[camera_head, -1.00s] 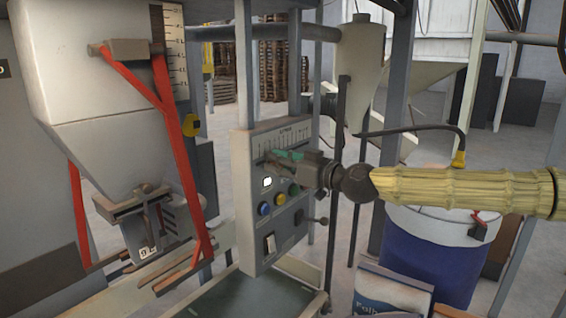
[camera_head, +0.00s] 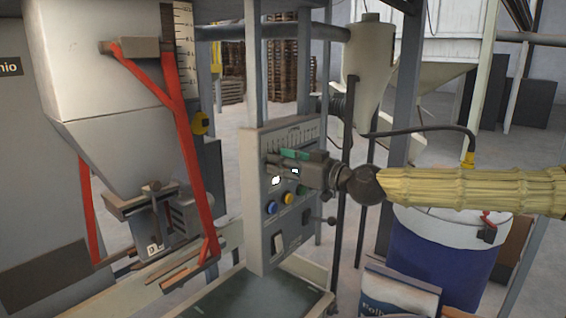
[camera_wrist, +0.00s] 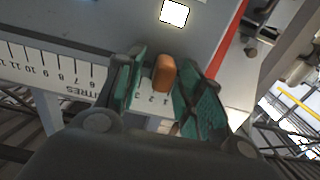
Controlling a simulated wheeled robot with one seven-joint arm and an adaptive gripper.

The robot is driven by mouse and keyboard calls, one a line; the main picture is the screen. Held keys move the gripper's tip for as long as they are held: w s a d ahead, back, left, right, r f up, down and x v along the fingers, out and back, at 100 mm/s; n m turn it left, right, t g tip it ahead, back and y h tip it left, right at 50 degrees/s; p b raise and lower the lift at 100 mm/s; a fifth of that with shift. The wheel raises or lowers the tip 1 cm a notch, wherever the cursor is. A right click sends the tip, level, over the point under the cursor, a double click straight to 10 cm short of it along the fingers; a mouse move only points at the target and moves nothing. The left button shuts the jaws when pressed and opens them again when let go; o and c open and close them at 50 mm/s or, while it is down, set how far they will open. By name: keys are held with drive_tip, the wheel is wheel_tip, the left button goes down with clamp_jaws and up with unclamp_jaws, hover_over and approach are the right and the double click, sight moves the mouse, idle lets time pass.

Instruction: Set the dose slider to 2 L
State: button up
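The orange slider knob (camera_wrist: 164,73) stands on the white litre scale (camera_wrist: 50,72) in the wrist view, near the low-number end. It is close to the 1 and 2 marks, but I cannot tell its exact setting. My gripper (camera_wrist: 160,82) has green-padded fingers on both sides of the knob, with a visible gap at least on the left. In the head view my gripper (camera_head: 284,162) is at the upper part of the grey control panel (camera_head: 255,225), just below the scale. There it hides the knob.
Below the gripper the panel carries a blue button (camera_head: 271,207), a yellow button (camera_head: 286,198) and a switch (camera_head: 278,243). A blue drum (camera_head: 440,245) stands at the right under my arm.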

drive_tip(key=v, duration=1.2)
idle(0.5)
